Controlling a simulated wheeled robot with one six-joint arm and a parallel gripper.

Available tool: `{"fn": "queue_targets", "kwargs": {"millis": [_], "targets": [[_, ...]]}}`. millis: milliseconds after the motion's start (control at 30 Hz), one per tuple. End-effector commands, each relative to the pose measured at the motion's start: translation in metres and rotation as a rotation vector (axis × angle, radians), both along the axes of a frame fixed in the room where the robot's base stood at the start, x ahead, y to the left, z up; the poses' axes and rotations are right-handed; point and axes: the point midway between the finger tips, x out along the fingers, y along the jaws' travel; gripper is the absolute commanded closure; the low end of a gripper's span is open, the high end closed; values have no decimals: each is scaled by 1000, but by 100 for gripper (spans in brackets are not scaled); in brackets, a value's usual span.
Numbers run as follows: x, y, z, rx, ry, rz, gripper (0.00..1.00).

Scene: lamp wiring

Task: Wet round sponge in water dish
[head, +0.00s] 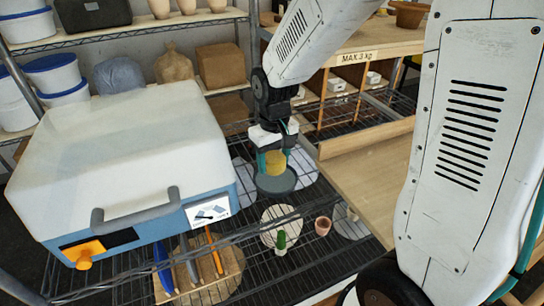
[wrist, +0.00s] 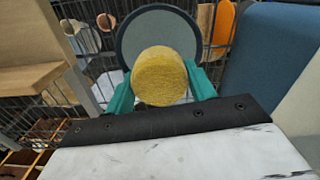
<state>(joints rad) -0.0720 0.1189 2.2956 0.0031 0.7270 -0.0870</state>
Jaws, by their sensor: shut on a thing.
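The round yellow sponge (head: 275,163) is between the green fingers of my gripper (head: 275,160), which is shut on it. In the wrist view the sponge (wrist: 160,76) sits between the two green fingertips of my gripper (wrist: 160,85). The round grey water dish (head: 276,184) is just below the sponge in the head view. In the wrist view the dish (wrist: 128,40) shows behind the sponge, with its rim partly hidden by it. I cannot tell whether the sponge touches the dish or its water.
A large white and blue box with a grey handle (head: 135,213) stands to the left. A wooden board (head: 365,180) lies right.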

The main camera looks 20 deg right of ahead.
Motion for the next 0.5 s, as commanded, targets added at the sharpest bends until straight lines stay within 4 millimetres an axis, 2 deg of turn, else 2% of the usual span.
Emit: {"fn": "queue_targets", "kwargs": {"millis": [100, 133, 167, 200, 500], "targets": [[0, 0, 0, 0, 0, 0, 67], [0, 0, 0, 0, 0, 0, 53], [0, 0, 0, 0, 0, 0, 62], [0, 0, 0, 0, 0, 0, 63], [1, 0, 9, 0, -2, 0, 63]]}}
